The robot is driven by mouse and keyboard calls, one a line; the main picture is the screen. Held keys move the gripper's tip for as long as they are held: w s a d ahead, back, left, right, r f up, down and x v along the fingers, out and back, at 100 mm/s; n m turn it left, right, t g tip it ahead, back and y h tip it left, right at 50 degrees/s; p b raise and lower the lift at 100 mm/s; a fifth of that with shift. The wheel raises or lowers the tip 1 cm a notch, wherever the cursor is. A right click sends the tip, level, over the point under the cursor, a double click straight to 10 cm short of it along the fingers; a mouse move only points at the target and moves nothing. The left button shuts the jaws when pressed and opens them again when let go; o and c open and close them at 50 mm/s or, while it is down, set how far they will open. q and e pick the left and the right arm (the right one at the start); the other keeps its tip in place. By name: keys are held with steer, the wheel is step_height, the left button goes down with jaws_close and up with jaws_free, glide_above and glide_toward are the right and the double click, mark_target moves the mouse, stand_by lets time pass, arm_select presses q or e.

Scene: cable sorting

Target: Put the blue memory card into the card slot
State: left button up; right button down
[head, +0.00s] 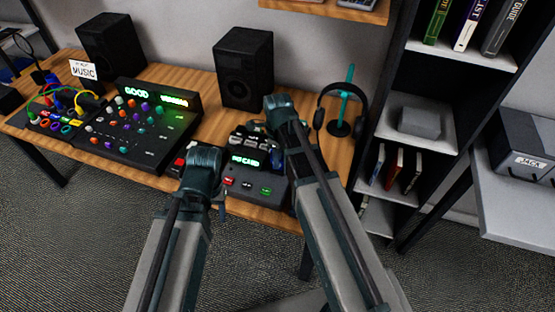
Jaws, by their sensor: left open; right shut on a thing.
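A dark device (272,187) with a green lit display (245,161) that seems to read "NO CARD" stands near the table's front edge. Several small pale and dark pieces stand along its back. I cannot make out the card slot or the blue memory card. My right gripper (264,127) is over the back of the device, mostly hidden by its own wrist. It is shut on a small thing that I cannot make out. My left gripper (217,190) is open at the device's left front, partly hidden by its wrist.
A black mixer panel (130,145) with coloured knobs and a cable board (55,118) stand to the left. Two black speakers (243,68) stand behind. A headphone stand (347,125) is at the right, beside a dark shelf (395,85). Little table is free.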

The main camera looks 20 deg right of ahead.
steer(key=shift+f+b, duration=0.45)
stand_by(0.5)
steer(key=c, duration=0.6)
jaws_free()
steer(key=shift+c, duration=0.2)
steer(key=shift+w, duration=0.1)
steer(key=shift+c, duration=0.4)
steer(key=shift+r, duration=0.1)
